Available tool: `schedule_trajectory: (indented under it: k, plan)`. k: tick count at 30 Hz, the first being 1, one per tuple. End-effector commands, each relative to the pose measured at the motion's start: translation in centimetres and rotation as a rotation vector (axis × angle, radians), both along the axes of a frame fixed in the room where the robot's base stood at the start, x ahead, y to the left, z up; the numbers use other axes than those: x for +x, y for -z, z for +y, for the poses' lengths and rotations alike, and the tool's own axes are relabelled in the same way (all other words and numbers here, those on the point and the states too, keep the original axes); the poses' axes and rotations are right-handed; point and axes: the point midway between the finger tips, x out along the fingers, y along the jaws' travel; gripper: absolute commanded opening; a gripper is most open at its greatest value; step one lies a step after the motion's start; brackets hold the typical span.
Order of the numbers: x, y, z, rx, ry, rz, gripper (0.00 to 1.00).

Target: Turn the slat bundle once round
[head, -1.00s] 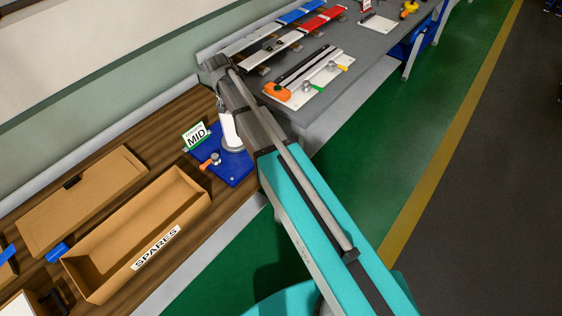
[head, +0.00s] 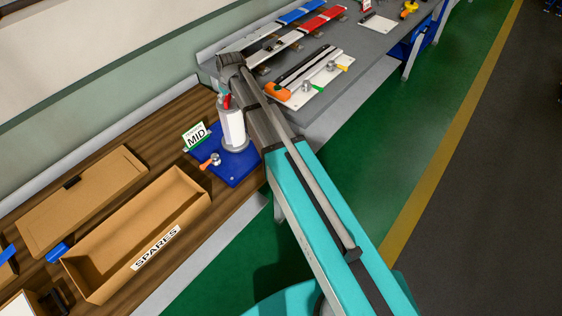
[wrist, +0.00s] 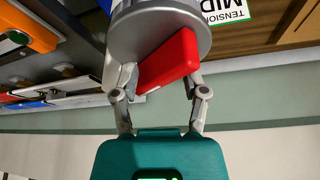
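Long slats lie in rows across the back of the grey bench, among them a red slat (head: 322,19), a blue slat (head: 301,11) and pale ones (head: 255,40). I cannot tell a distinct slat bundle. A white upright cylinder (head: 231,128) with a red block on top (head: 226,101) stands on a blue base plate (head: 234,168) beside a MID sign (head: 196,134). In the wrist view, my gripper (wrist: 160,82) has its fingers apart, either side of the red block (wrist: 168,62), close under the cylinder's grey end cap (wrist: 160,38). Firm contact is not visible.
The green floor (head: 370,165) is clear.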

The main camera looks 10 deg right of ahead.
Motion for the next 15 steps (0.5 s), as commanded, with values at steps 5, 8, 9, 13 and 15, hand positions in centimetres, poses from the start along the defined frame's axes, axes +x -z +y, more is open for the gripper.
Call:
schedule_trajectory:
  k: [5,8,9,13,15]
  plan:
    - [0.0,0.0,0.0,0.001,-0.097,0.001,0.54]
    - [0.1,0.0,0.0,0.001,-0.153,0.000,0.54]
    - [0.1,0.0,0.0,0.000,-0.177,0.000,0.54]
    - [0.1,0.0,0.0,0.001,-0.251,0.000,0.54]
    - [-0.3,-1.1,-0.1,0.001,-0.251,0.001,0.54]
